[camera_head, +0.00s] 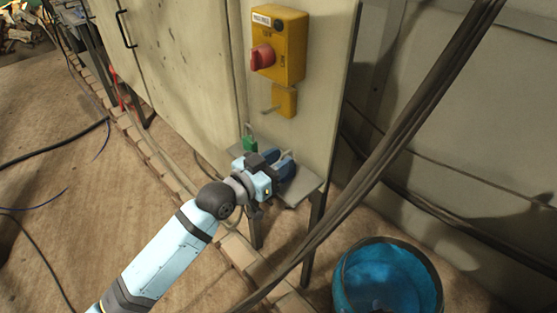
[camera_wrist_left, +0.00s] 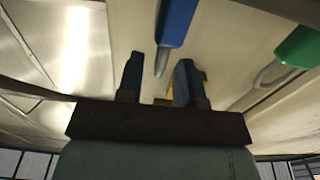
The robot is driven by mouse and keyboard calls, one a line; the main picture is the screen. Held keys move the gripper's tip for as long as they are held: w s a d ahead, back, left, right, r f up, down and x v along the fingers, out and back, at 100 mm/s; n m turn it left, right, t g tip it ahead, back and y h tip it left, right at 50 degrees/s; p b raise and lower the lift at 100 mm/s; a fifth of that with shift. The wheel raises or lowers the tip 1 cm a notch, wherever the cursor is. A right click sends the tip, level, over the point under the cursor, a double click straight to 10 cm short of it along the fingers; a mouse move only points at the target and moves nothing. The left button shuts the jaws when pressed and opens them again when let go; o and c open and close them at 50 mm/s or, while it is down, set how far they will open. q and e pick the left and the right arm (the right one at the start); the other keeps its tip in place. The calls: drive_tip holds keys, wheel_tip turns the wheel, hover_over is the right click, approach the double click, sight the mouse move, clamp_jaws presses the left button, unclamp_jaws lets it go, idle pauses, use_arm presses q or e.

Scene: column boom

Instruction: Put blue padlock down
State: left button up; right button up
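The blue padlock (camera_head: 287,170) is at the small metal shelf (camera_head: 306,187) on the cabinet's front, partly hidden by my left gripper (camera_head: 272,162). In the left wrist view the blue padlock (camera_wrist_left: 177,22) shows just past the fingertips, with its grey shackle pointing toward the gripper. The left gripper's two fingers (camera_wrist_left: 159,62) stand apart, with the shackle end between them and a gap visible on each side. Whether the padlock's underside touches the shelf is hidden. My right gripper is not in view.
A green padlock (camera_head: 250,144) stands left of the gripper; it also shows in the left wrist view (camera_wrist_left: 300,46). A yellow switch box (camera_head: 289,45) with a red knob is above. A blue bucket (camera_head: 388,280) and thick cables (camera_head: 400,130) are at the right.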

use_arm(q)
drive_tip(key=shift+r, duration=0.1)
drive_tip(key=shift+s+a, duration=0.15)
drive_tip(key=shift+a, duration=0.05)
drive_tip(key=v, duration=1.2)
drive_tip(key=s+a+f+n+y, duration=0.2)
drive_tip(key=s+f, duration=0.3)
drive_tip(key=f, duration=0.3)
drive_tip(key=s+a+f+n+g+y, duration=0.1)
drive_tip(key=s+a+f+n+y, duration=0.1)
drive_tip(key=f, duration=0.6)
drive_tip(key=s+a+f+n+g+y, duration=0.1)
drive_tip(key=s+a+f+y, duration=0.3)
drive_tip(key=s+f, duration=0.4)
drive_tip(key=shift+s+f+n+y, duration=0.3)
drive_tip(key=shift+f+n+y, duration=0.15)
drive_tip(key=shift+n+y, duration=0.35)
